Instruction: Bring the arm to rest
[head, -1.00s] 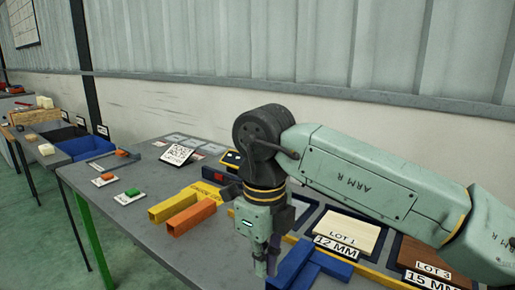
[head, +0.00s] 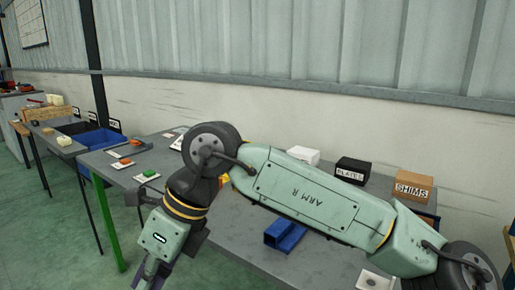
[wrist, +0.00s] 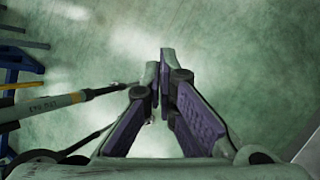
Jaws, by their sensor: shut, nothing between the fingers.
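My arm, pale green and marked "ARM R", reaches from the right across the table in the head view. My gripper (head: 152,272) points down in front of the table's near edge, and its tips are cut off by the bottom of the picture. In the wrist view my gripper (wrist: 164,62) has its two purple-sided fingers closed together at the tips, with nothing between them. Green floor (wrist: 230,50) lies beyond the fingers.
The grey table (head: 235,262) is close behind my gripper. On it are a blue channel piece (head: 284,235), a black "PLATES" box (head: 352,171), a brown "SHIMS" box (head: 412,185) and a green block (head: 149,175). Blue bins (head: 92,138) stand farther left. Open floor (head: 50,240) lies front left.

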